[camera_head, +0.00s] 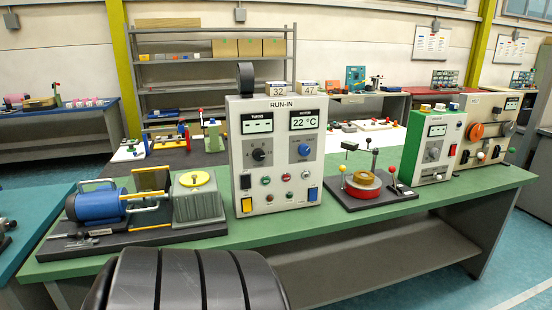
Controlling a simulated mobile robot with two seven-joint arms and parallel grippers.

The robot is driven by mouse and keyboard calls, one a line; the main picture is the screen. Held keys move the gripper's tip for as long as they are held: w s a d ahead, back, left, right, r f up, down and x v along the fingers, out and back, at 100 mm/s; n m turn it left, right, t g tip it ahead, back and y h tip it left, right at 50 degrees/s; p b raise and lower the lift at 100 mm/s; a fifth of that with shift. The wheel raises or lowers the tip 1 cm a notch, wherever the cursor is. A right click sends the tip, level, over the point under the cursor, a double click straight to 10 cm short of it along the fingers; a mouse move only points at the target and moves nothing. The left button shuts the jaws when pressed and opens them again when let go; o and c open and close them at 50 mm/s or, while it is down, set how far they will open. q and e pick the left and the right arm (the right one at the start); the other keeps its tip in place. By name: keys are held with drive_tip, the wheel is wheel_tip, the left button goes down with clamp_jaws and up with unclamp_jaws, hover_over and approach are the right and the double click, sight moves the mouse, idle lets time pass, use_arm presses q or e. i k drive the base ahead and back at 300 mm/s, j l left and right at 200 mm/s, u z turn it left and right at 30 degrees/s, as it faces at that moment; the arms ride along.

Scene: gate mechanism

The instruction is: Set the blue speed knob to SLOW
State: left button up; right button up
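A grey control panel labelled RUN-IN (277,190) stands upright on the green bench. A round blue knob (305,150) is on its right half, below the display reading 22 °C. The marks around the knob and its pointer direction are too small to read. A black knob (259,155) is on the left half, below a display showing dashes. Neither of my grippers is in view, and nothing touches the panel.
A blue motor (98,205) and a grey box with a yellow disc (196,195) stand left of the panel. A red round fixture with ball-topped levers (366,187) stands right of it. More control boxes (436,145) follow. The green bench front edge (330,225) is clear.

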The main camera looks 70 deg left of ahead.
sight(304, 150)
drive_tip(key=i+l+u, duration=0.15)
drive_tip(key=u, duration=2.25)
